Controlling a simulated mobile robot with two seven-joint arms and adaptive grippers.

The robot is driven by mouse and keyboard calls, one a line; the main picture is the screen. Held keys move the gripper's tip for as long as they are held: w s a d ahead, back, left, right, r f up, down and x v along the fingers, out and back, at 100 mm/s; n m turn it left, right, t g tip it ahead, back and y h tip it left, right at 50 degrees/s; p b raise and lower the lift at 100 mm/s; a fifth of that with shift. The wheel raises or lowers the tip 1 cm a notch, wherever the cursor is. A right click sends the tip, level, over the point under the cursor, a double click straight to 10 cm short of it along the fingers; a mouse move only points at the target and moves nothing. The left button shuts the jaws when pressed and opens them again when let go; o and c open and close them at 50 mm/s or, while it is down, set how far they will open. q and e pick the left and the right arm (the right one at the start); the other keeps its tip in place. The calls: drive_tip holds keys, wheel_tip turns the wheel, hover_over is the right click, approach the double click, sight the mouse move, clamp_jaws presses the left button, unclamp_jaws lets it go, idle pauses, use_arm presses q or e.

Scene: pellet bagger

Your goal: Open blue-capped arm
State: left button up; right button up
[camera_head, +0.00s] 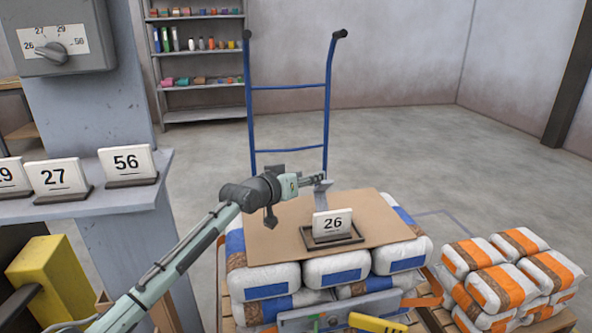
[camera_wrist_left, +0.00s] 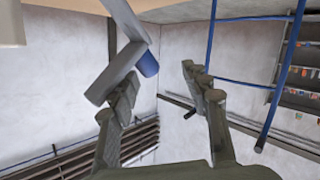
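The blue-capped arm shows in the left wrist view as a bent flat grey bar (camera_wrist_left: 118,72) with a blue cap (camera_wrist_left: 148,63) at one end. In the head view a grey upright piece (camera_head: 321,194) at my left gripper looks like the same bar; its blue cap cannot be made out there. My left gripper (camera_head: 316,180) is over the cardboard sheet, just behind the 26 card. In the wrist view its fingers (camera_wrist_left: 163,92) are spread, with nothing held between them. The bar overlaps one finger; contact cannot be told. My right gripper is not in view.
The cardboard sheet (camera_head: 275,228) covers stacked white-and-blue bags (camera_head: 335,268) and bears the 26 card (camera_head: 333,223). A blue hand-truck frame (camera_head: 252,100) stands behind. Orange-banded bags (camera_head: 502,262) are at right. A ledge (camera_head: 90,202) with number cards is at left.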

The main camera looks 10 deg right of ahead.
use_arm(q)
drive_tip(key=shift+s+a+r, duration=0.65)
drive_tip(key=shift+a, duration=0.15)
drive_tip(key=shift+s+a+r, duration=0.6)
drive_tip(key=shift+a, duration=0.2)
drive_tip(key=v, duration=1.2)
